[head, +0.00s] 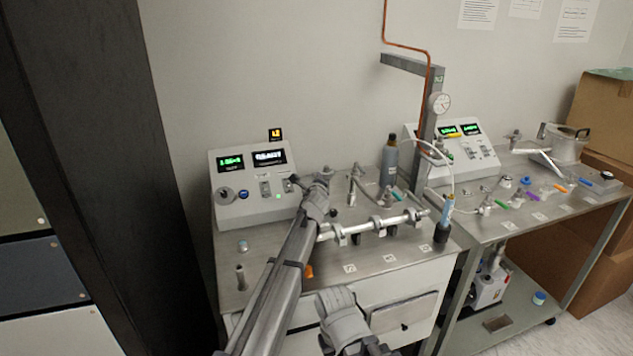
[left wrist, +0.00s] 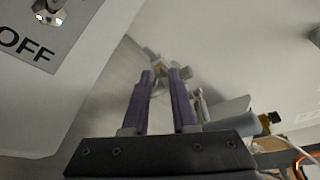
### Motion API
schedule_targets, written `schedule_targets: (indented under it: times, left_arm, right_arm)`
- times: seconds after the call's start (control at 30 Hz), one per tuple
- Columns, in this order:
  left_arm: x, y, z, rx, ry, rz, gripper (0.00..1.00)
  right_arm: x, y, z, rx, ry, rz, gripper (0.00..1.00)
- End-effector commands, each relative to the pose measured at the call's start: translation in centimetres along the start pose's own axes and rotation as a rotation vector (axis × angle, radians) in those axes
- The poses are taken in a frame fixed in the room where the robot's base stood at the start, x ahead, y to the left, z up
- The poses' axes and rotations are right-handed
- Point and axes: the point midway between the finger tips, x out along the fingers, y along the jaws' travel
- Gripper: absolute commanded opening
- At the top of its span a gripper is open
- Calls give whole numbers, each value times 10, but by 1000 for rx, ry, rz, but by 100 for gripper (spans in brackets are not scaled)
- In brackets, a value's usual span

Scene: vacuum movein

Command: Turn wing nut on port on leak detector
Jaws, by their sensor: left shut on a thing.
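The leak detector (head: 248,178) is the grey box with green displays at the left of the bench. My left gripper (head: 297,181) is at its right front side, largely hidden by my own wrist. In the left wrist view, my left gripper (left wrist: 160,76) has two purple fingers reaching to a small metal fitting (left wrist: 157,66) with the wing nut, and they are shut on it. The wing nut's outline is too small and covered to make out. A panel marked OFF with a metal switch (left wrist: 47,13) is at upper left. No right gripper shows; a grey arm part of mine is at bottom centre.
A metal manifold pipe (head: 375,226) with clamps lies on the bench right of my left arm. A grey bottle (head: 390,165), a post with a gauge (head: 439,103) and a second display unit (head: 470,148) stand farther right.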

Motion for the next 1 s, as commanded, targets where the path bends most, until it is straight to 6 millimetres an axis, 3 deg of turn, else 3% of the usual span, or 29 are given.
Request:
schedule_targets:
  times: [0.17, 0.6, 1.0]
  left_arm:
    - [0, 1, 0, -1, 0, 2, 0]
    - [0, 1, 0, -7, 0, -2, 0]
    - [0, 3, -1, -212, 0, -89, 0]
  right_arm:
    - [0, 0, 0, 0, 0, 0, 50]
    - [1, 0, 0, 0, 0, 0, 50]
    - [21, -2, -1, 0, 0, 0, 50]
